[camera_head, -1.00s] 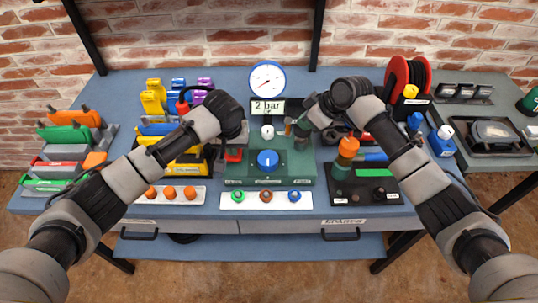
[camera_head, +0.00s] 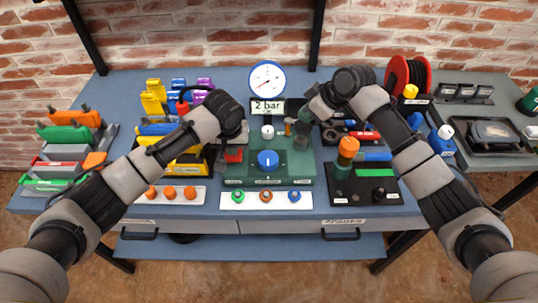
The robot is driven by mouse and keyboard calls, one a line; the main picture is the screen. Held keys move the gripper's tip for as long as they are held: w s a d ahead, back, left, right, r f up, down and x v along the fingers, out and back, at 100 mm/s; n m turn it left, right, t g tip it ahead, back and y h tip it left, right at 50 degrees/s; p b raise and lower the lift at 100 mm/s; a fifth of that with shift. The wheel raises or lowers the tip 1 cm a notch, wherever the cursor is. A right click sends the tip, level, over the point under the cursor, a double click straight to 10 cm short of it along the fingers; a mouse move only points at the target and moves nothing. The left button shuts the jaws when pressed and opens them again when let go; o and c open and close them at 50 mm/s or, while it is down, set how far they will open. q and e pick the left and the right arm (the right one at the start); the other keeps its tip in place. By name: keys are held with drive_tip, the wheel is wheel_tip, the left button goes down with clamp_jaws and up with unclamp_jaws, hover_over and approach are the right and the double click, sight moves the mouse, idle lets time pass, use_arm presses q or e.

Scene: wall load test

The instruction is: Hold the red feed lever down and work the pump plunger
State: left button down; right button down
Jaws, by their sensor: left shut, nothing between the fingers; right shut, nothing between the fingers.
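The green pump unit (camera_head: 294,175) stands in the middle of the blue bench, with a blue knob (camera_head: 268,160) on its front and a white cap (camera_head: 268,131) behind it. The red feed lever (camera_head: 233,155) is at its left side. My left gripper (camera_head: 234,143) is shut right above the lever, and its wrist hides part of it; I cannot tell whether they touch. The dark pump plunger (camera_head: 302,137) is at the unit's right rear. My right gripper (camera_head: 300,121) is shut close above it; contact is unclear. The round gauge (camera_head: 267,80) stands behind, above a "2 bar" sign (camera_head: 267,107).
An orange-topped bottle (camera_head: 347,152) on a black tray (camera_head: 376,186) and a red hose reel (camera_head: 406,75) are on the right. White button strips (camera_head: 266,200) line the front edge.

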drive_tip(key=shift+r, duration=3)
